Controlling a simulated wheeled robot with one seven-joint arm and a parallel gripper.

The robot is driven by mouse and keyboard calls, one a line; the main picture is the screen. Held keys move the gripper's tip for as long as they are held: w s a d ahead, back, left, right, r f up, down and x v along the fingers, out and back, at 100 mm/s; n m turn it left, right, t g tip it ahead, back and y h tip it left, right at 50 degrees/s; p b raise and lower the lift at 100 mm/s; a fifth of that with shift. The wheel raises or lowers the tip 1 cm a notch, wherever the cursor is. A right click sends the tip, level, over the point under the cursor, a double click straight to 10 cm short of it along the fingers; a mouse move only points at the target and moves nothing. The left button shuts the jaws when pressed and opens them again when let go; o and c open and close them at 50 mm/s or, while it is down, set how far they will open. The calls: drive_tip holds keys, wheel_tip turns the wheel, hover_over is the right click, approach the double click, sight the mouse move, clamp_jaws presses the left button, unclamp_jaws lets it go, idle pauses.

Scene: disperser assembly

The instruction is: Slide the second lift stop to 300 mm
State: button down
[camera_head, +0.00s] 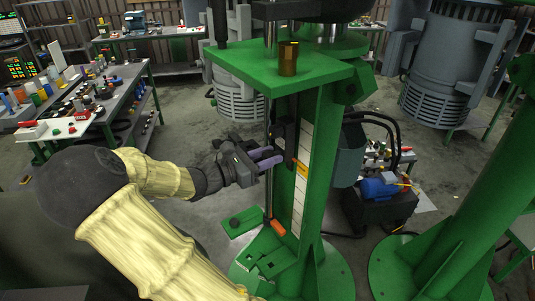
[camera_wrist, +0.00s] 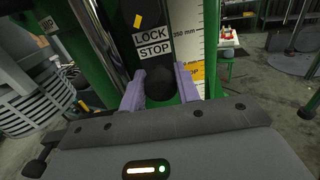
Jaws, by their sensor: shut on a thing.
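The green lift column (camera_head: 325,165) stands in the middle of the head view, with a white scale (camera_head: 299,205) on its face. My gripper (camera_head: 270,162) is at the column from the left. In the wrist view its two purple fingers (camera_wrist: 160,88) are shut on a round black knob (camera_wrist: 160,82) of the stop. Above the knob are LOCK and STOP labels (camera_wrist: 154,49). A yellow-orange pointer (camera_wrist: 196,72) lies across the scale (camera_wrist: 210,30), below the 350 mm mark; the number level with it is not readable. An orange piece (camera_head: 278,228) sits lower on the column.
A green plate (camera_head: 280,68) with a brass cylinder (camera_head: 289,58) overhangs the gripper. A workbench with small parts (camera_head: 85,110) stands at left. A blue motor unit (camera_head: 380,190) with black hoses is right of the column. Another green column (camera_head: 455,180) stands farther right.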

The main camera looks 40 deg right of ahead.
drive_tip(key=c, duration=1)
unclamp_jaws()
drive_tip(key=shift+c, duration=0.2)
drive_tip(key=shift+a, duration=0.1)
drive_tip(key=w+a+b, duration=0.2)
drive_tip(key=a+b, duration=0.1)
drive_tip(key=a, duration=1.4)
drive_tip(key=shift+w, duration=0.4)
